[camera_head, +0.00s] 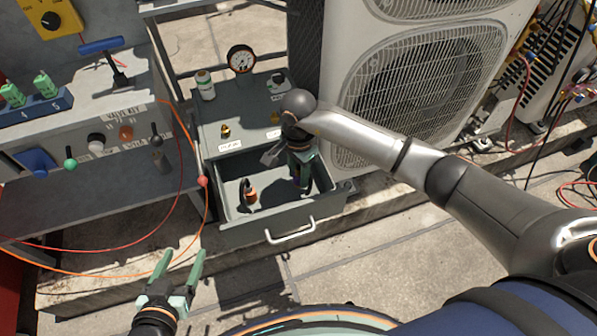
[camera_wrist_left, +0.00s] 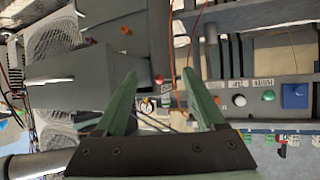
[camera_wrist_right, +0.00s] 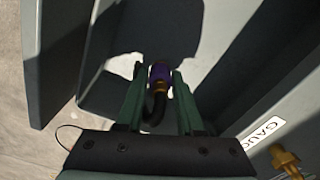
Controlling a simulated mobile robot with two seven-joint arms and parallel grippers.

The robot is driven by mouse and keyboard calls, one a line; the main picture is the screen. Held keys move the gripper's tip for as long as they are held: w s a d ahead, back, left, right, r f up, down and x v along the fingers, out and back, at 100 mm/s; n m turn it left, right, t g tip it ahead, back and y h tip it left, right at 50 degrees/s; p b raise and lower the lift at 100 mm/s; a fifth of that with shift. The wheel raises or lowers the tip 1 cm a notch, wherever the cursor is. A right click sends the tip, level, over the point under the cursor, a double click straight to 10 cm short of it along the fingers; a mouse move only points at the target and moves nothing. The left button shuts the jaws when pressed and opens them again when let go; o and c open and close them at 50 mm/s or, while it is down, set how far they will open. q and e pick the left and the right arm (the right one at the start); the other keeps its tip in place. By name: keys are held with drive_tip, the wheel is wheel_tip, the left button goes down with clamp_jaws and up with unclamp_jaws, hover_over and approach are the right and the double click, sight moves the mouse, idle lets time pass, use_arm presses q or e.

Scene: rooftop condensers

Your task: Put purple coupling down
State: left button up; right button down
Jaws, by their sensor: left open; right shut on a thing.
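My right gripper (camera_head: 300,178) reaches down into the open grey drawer (camera_head: 240,236) near its right side. In the right wrist view, the gripper (camera_wrist_right: 158,72) is shut on the purple coupling (camera_wrist_right: 159,74), which has a brass-coloured end and a curved black hose. The coupling is above or close to the drawer floor; I cannot tell whether it touches. In the head view the gripper mostly hides it. My left gripper (camera_head: 181,262) is open and empty, in front of the drawer to the left; its spread fingers also show in the left wrist view (camera_wrist_left: 162,88).
An orange-and-black coupling (camera_head: 250,194) lies in the drawer's left part. The cabinet top holds a gauge (camera_head: 241,60), a bottle (camera_head: 205,85) and brass fittings (camera_head: 225,131). A condenser unit (camera_head: 345,50) stands right. Red and orange cables hang at left.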

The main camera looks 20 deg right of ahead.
use_arm(q)
drive_tip(key=shift+r, duration=0.1)
drive_tip(key=shift+w+r+t, duration=0.4)
drive_tip(key=shift+w+r, duration=0.15)
drive_tip(key=shift+r, duration=0.35)
use_arm(e)
drive_tip(key=shift+f, duration=0.25)
use_arm(q)
drive_tip(key=shift+r, duration=0.1)
drive_tip(key=shift+w+r+m+t+h+b, duration=0.2)
drive_tip(key=shift+w+r+t, duration=0.1)
drive_tip(key=shift+r, duration=0.3)
drive_tip(key=shift+w+r+m+t+h+b, duration=0.1)
drive_tip(key=shift+w+r+t+b, duration=0.15)
drive_tip(key=shift+r, duration=0.3)
use_arm(e)
drive_tip(key=shift+f, duration=0.2)
use_arm(q)
drive_tip(key=shift+w, duration=0.1)
use_arm(e)
drive_tip(key=c, duration=0.5)
unclamp_jaws()
drive_tip(key=shift+c, duration=0.2)
use_arm(q)
drive_tip(key=shift+r, duration=0.25)
